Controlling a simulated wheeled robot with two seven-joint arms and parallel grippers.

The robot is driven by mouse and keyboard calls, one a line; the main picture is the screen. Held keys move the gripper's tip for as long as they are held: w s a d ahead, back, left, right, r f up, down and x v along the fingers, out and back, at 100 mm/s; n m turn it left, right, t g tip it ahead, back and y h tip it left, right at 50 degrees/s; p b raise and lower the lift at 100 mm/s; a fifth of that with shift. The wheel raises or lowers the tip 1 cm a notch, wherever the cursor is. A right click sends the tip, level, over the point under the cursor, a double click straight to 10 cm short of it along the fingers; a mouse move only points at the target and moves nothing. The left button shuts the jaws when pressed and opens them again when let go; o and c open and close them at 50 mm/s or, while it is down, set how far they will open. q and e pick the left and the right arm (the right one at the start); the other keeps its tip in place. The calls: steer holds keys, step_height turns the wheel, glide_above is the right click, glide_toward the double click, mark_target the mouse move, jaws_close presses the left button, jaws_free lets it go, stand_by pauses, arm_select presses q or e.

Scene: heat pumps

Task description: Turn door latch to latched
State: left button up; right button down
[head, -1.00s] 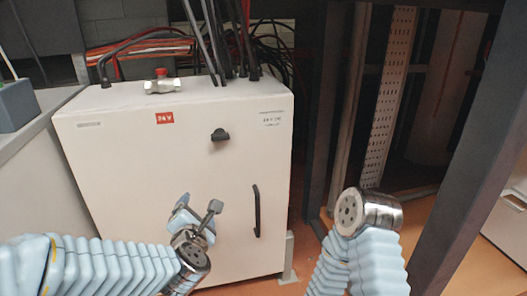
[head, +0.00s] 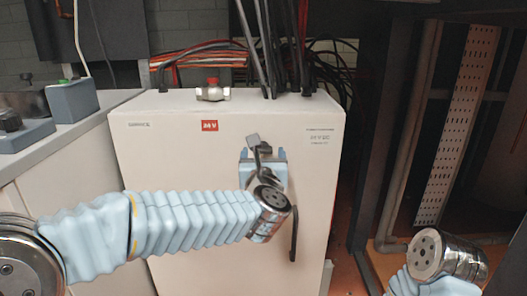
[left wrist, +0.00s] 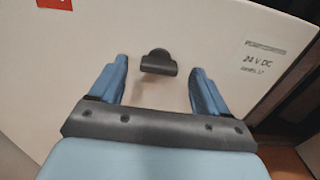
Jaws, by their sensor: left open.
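The black door latch (left wrist: 158,66) is on the front of the white cabinet door (head: 170,165). In the left wrist view it shows a rounded top with a wide bar lying across below it. My left gripper (head: 264,152) is open in front of the upper door, with blue fingers. In the left wrist view the latch appears between the two fingertips, and a gap shows on each side. Whether the fingers reach around it in depth I cannot tell. In the head view my gripper largely covers the latch. My right arm ends in a bare metal flange, with no gripper visible.
A black vertical handle (head: 294,232) is lower on the door. A valve with a red knob (head: 212,90) and several dark cables (head: 270,50) are on the cabinet top. A grey counter with boxes (head: 73,100) is at left. A dark frame post (head: 395,125) stands at right.

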arm_select(q)
steer(key=shift+w, duration=0.8)
steer(key=c, duration=1)
steer(key=shift+c, duration=0.2)
